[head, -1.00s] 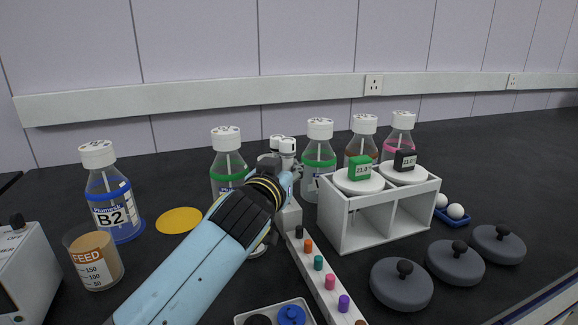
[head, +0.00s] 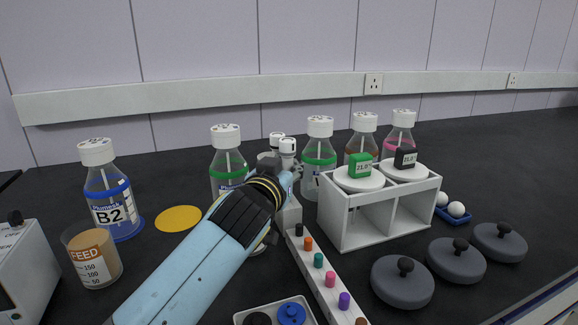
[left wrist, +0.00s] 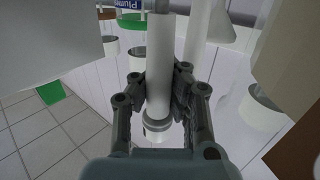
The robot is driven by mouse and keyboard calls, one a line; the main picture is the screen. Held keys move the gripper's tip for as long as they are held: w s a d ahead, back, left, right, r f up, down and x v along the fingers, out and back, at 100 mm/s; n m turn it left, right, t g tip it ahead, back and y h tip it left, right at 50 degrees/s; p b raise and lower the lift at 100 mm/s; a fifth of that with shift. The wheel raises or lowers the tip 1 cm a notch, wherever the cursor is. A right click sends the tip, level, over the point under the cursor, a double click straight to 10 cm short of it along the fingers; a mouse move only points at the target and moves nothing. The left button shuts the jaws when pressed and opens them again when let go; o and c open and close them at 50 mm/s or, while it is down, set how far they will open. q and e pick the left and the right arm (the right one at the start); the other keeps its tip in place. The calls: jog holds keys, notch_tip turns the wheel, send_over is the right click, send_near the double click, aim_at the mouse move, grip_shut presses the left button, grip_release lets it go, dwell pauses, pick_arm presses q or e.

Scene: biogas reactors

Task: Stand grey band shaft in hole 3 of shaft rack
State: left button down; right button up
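My left gripper (left wrist: 160,92) is shut on a white shaft (left wrist: 160,50) in the left wrist view, with a finger on each side. A greyish ring (left wrist: 157,127) shows near the shaft's lower end, consistent with the grey band shaft. In the head view my left gripper (head: 291,172) is partly hidden by its own arm. Two white shaft tops (head: 287,147) rise at it. Below stands a pale block (head: 290,214), apparently the shaft rack; its holes and numbers are hidden. I cannot tell whether the shaft is in a hole. My right gripper is not in view.
Close by stand green-banded bottles (head: 319,160) behind and a white two-bay stand (head: 345,233) to the right. A strip with coloured pegs (head: 325,285) runs forward. Grey lids (head: 402,284) lie at right; bottle B2 (head: 112,208) and a feed beaker (head: 92,258) at left.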

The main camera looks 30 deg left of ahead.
pick_arm(q)
jog(key=shift+f+b, duration=0.55)
jog(key=shift+b, duration=0.05)
dwell(0.9)
jog(key=c, duration=1.4)
grip_release()
jog(key=shift+s, duration=0.1)
jog(key=f+v, duration=0.1)
jog(key=v, duration=1)
jog(key=shift+s+r, duration=0.4)
jog(key=shift+r, duration=0.05)
